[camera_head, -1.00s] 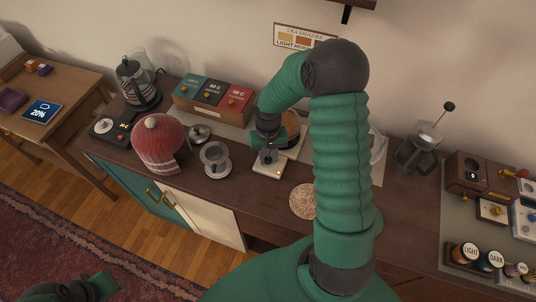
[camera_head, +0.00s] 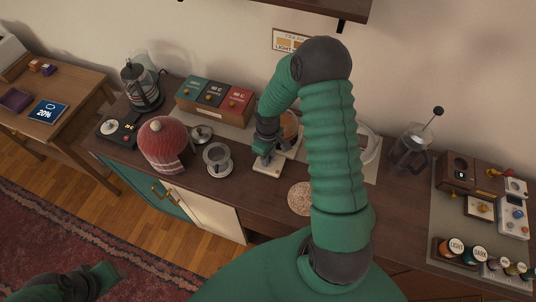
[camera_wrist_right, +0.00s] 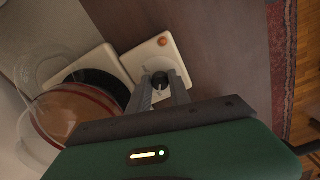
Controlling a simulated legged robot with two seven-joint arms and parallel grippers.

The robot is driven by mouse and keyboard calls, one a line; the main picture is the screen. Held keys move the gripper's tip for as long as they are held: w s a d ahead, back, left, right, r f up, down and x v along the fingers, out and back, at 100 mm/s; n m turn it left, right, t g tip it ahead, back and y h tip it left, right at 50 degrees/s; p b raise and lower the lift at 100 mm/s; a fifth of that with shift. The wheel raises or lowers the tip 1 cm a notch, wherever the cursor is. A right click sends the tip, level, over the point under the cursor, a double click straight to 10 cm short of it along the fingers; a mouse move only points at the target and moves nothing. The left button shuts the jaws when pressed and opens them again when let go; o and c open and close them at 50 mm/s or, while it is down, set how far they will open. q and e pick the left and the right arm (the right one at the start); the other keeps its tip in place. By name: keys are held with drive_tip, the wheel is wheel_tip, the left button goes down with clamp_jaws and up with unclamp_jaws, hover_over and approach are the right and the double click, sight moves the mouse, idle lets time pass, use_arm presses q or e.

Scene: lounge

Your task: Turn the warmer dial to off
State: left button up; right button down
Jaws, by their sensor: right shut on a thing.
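The warmer (camera_head: 269,168) is a cream-white unit on the dark counter, mostly behind my right arm in the head view. The gripper also shows in the head view (camera_head: 263,153), down at the warmer's front. The dial's setting is hard to read. My left gripper (camera_head: 102,278) is low at the left, its fingers unclear.
A glass vessel with brown liquid (camera_wrist_right: 62,117) sits on the warmer's dark plate, close beside my right gripper. A cup on a saucer (camera_head: 217,158) and a red knitted cosy (camera_head: 163,142) stand to the left. A round cork mat (camera_head: 300,198) lies to the right.

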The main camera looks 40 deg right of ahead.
drive_tip(key=shift+w+r+n, duration=0.1)
drive_tip(key=shift+w+n, duration=0.15)
drive_tip(key=shift+n, duration=0.15)
drive_tip(key=c, duration=1.4)
unclamp_jaws()
drive_tip(key=shift+o, duration=1.1)
drive_tip(key=shift+s, duration=0.1)
wheel_tip(320, 180, up, 16)
drive_tip(key=shift+r, duration=0.2)
